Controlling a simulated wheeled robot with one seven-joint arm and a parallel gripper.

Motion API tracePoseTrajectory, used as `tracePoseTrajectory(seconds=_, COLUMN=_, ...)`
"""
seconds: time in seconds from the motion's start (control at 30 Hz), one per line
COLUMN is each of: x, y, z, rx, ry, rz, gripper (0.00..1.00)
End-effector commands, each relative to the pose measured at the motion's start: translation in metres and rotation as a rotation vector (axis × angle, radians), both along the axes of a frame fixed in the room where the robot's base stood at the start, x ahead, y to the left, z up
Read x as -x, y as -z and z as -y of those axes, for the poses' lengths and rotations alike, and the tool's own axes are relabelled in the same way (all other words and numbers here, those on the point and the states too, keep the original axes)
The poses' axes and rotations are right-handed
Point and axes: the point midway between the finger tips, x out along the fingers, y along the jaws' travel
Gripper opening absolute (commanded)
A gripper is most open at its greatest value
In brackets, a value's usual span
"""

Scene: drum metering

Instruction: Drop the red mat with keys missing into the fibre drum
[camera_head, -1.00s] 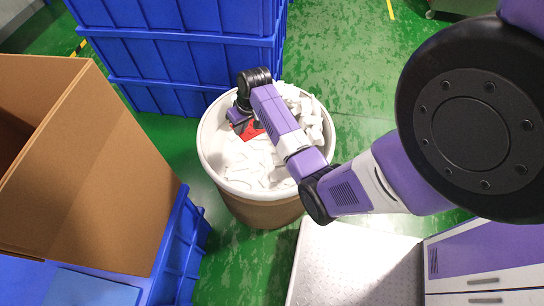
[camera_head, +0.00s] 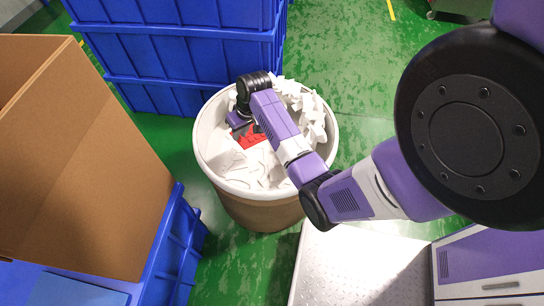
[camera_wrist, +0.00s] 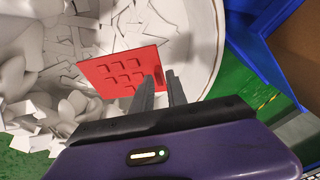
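The red mat (camera_wrist: 122,72) lies inside the fibre drum, on the white filling, with rows of raised square keys visible. In the head view the mat (camera_head: 251,138) shows as a small red patch partly hidden by my arm. The fibre drum (camera_head: 209,165) has a pale rim and brown wall; its pale inner wall (camera_wrist: 203,45) shows in the wrist view. My gripper (camera_wrist: 162,88) reaches down inside the drum. Its two fingers stand apart at the mat's near right corner, one overlapping the mat in view. I cannot tell whether they touch it.
White foam pieces (camera_wrist: 40,60) fill much of the drum. Blue crates (camera_head: 180,55) stand stacked behind it. A cardboard box (camera_head: 95,160) on a blue crate stands to the left.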

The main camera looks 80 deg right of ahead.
Motion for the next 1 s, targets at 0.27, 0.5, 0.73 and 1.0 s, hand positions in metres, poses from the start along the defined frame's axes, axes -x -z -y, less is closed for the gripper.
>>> tracePoseTrajectory(seconds=0.27, x=0.0, y=0.0, z=0.0, rx=0.0, ry=0.0, rz=0.0, gripper=0.34)
tracePoseTrajectory(seconds=0.5, x=0.003, y=-0.012, z=0.0, rx=0.001, ry=0.0, rz=0.002, gripper=0.34)
tracePoseTrajectory(seconds=0.73, x=0.013, y=-0.048, z=-0.002, rx=0.002, ry=0.0, rz=0.002, gripper=0.34)
tracePoseTrajectory(seconds=1.0, x=0.021, y=-0.073, z=-0.003, rx=0.001, ry=0.0, rz=0.001, gripper=0.34)
